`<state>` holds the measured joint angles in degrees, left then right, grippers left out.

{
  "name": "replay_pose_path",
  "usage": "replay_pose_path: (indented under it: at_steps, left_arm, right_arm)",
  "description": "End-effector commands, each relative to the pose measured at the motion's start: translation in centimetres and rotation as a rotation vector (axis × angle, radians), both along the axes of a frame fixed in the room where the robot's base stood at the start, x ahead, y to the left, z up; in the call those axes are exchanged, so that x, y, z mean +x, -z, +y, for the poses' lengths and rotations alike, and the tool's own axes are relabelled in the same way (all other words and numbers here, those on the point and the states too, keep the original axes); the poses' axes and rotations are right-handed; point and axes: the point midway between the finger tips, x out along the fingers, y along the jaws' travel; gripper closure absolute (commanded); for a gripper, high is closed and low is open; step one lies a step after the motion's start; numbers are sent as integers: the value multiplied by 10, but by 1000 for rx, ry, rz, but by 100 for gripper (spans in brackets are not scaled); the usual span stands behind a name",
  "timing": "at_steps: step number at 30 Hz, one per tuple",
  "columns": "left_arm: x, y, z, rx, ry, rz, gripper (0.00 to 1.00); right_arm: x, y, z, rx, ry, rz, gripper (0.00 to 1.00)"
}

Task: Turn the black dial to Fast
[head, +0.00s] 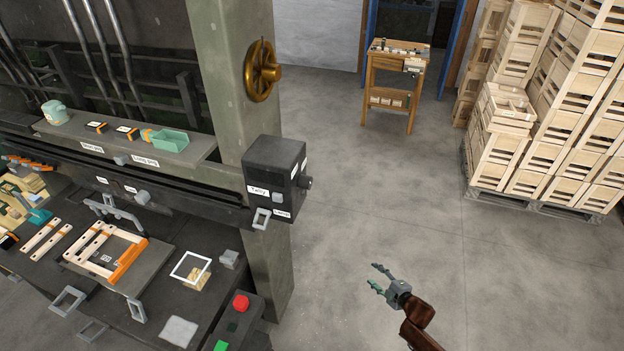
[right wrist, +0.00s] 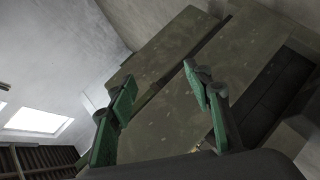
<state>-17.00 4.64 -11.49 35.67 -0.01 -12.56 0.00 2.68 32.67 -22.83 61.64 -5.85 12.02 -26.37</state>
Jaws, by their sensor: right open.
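A black box (head: 268,172) with a white "Tally" label is fixed to the grey-green column. A small black knob (head: 307,183) sticks out of its right side; it may be the dial, and its setting cannot be read. My right gripper (head: 374,276) is open and empty over bare floor, to the right of and below the box in the head view, well apart from it. In the right wrist view its green fingers (right wrist: 158,82) are spread with nothing between them. The word Fast is not readable anywhere. My left gripper is not in view.
A workbench with a wooden frame (head: 105,252) and a control box with red and green buttons (head: 235,322) stands at left. A brass handwheel (head: 262,70) is on the column. Stacked crates (head: 545,110) and a wooden stand (head: 393,80) are behind. The middle floor is clear.

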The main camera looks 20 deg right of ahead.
Motion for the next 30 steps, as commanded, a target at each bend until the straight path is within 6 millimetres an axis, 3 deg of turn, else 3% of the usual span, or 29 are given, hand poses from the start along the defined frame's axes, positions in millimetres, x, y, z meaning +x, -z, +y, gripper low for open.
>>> replay_pose_path:
  at_steps: [1, 3, 5, 6, 9, 12, 15, 18, 22, 30]
  left_arm:
    - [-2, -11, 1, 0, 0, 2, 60]
    - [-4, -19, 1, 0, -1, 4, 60]
    - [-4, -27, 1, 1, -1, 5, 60]
    - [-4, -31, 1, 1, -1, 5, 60]
    - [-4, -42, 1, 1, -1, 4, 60]
    - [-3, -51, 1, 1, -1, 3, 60]
    - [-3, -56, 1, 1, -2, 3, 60]
    - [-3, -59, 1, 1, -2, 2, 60]
    - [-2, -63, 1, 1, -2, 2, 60]
    - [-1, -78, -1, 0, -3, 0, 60]
  right_arm:
    - [32, -65, 9, -66, -95, -100, 54]
    - [62, -142, 30, -157, -227, -234, 54]
    - [79, -208, 51, -238, -341, -349, 54]
    - [86, -250, 66, -292, -414, -426, 54]
    - [89, -342, 105, -421, -588, -603, 54]
    - [79, -411, 137, -525, -731, -747, 54]
    - [65, -453, 160, -601, -830, -850, 54]
    - [56, -474, 174, -639, -886, -907, 54]
    - [57, -482, 186, -651, -905, -928, 54]
    - [81, -483, 220, -649, -902, -926, 54]
